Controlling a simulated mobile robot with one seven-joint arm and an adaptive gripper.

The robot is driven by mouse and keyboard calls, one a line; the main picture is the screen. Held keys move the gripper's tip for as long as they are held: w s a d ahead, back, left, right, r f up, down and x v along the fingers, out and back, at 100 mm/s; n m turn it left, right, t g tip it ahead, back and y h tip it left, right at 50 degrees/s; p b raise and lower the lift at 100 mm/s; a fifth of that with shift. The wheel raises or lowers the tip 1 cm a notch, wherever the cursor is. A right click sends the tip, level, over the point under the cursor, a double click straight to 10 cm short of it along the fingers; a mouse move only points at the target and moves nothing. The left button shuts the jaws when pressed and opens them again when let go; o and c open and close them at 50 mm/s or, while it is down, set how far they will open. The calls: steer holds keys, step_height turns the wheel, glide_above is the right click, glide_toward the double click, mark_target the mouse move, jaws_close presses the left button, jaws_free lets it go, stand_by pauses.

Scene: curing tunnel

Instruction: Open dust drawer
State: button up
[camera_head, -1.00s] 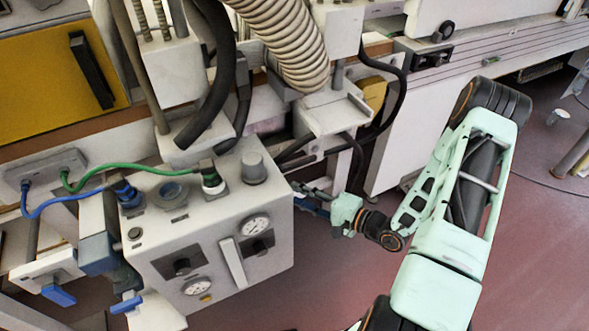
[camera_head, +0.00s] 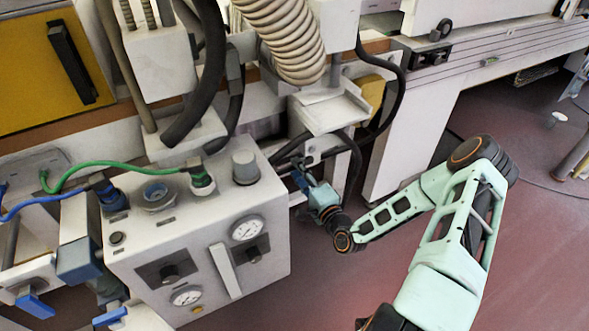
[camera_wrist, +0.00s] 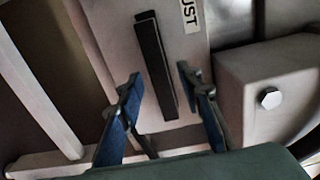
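In the wrist view, the dust drawer (camera_wrist: 190,65) shows a light grey front with a label ending in "UST". A long black bar handle (camera_wrist: 155,65) stands on that front, tilted slightly. My gripper (camera_wrist: 158,100) is open, with one blue-padded finger to the left of the handle and the other to its right. The handle's near end lies between the fingers, and I see gaps on both sides. In the head view, my gripper (camera_head: 300,180) is beside the machine behind the grey control box, and the drawer front cannot be made out there.
A grey control box (camera_head: 200,245) with gauges and knobs stands left of my arm. A grey block with a bolt (camera_wrist: 268,98) is close to the right finger in the wrist view. Black hoses (camera_head: 355,160) hang near the gripper. The red floor (camera_head: 320,270) is open.

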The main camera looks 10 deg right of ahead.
steer(key=shift+x, duration=1.1)
jaws_close()
